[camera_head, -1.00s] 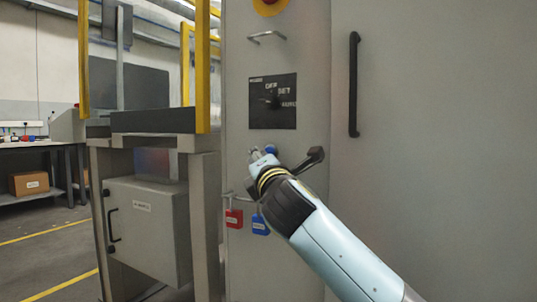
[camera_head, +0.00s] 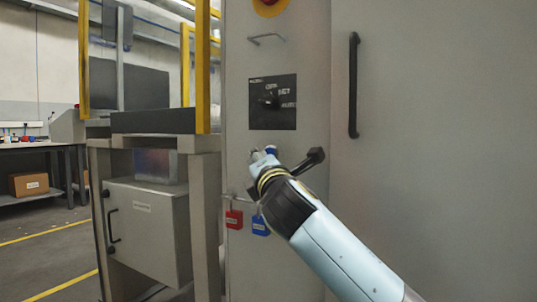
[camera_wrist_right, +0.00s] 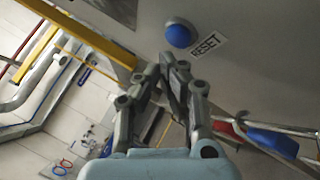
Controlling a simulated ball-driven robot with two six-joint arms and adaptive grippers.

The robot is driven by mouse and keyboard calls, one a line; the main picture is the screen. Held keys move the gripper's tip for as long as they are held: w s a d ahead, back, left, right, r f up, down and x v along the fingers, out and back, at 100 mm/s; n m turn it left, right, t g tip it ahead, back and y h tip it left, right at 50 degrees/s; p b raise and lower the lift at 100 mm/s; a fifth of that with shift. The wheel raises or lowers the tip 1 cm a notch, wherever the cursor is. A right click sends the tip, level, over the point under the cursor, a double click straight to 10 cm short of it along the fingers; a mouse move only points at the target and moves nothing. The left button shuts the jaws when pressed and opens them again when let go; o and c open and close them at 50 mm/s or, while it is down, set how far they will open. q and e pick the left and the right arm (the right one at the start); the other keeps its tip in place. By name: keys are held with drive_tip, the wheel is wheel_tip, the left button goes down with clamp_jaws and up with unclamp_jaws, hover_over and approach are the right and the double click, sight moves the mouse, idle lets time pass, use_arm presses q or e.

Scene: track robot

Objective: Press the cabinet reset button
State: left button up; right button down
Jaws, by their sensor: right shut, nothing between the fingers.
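The blue domed reset button (camera_wrist_right: 179,35) is on the grey cabinet face, beside a RESET label (camera_wrist_right: 208,44), in the right wrist view. In the head view the button (camera_head: 270,149) shows only as a bit of blue behind my fingers. My right gripper (camera_head: 260,155) is at the cabinet front, close to the button. In the right wrist view the gripper (camera_wrist_right: 167,66) is shut and empty. Its fingertips appear just below the button in the picture, with a small gap; I cannot tell the depth between them. My left gripper is in neither view.
A black selector panel (camera_head: 272,101) sits above the button, with a wire handle (camera_head: 266,38) higher up. A dark lever (camera_head: 312,157) is right of my gripper. Red (camera_head: 234,219) and blue (camera_head: 261,226) padlocks hang below. A long door handle (camera_head: 354,85) is at right.

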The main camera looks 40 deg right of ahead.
idle(0.4)
drive_tip(key=shift+w+d, duration=0.15)
drive_tip(key=shift+d, duration=0.25)
drive_tip(key=shift+w+d, duration=0.2)
drive_tip(key=shift+d, duration=0.25)
idle(0.6)
drive_tip(key=shift+a+p, duration=0.1)
drive_tip(key=shift+p, duration=0.2)
drive_tip(key=shift+s+a+r, duration=0.1)
drive_tip(key=shift+s+a, duration=0.15)
drive_tip(key=shift+a, duration=0.3)
drive_tip(key=shift+s+a+p, duration=0.1)
drive_tip(key=shift+a+p, duration=0.1)
drive_tip(key=shift+p, duration=0.1)
